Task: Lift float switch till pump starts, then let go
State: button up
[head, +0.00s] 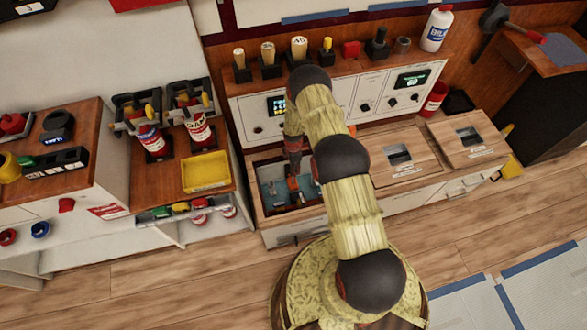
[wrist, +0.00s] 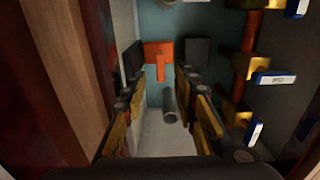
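An orange piece with a short downward tab (wrist: 159,52), likely the float switch, sits low in the open bilge compartment (head: 262,174). It shows ahead of my gripper (wrist: 157,88) in the wrist view, between dark blocks. My gripper's two fingers are spread apart, with a clear gap between them. The orange piece appears beyond the fingertips, and I see no contact. A grey cylinder (wrist: 169,104) lies below it between the fingers. In the head view my arm reaches down into the compartment and hides part of it.
Orange pipework with yellow fittings and blue-tagged valves (wrist: 275,78) stands close on the right in the wrist view. A wooden wall (wrist: 80,60) is close on the left. Two closed wooden hatches (head: 407,155) lie to the right. A yellow tray (head: 206,172) is at the left.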

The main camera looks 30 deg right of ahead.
notch_tip(320, 180, up, 11)
dwell(0.4)
jog(key=shift+f, duration=0.1)
dwell(0.4)
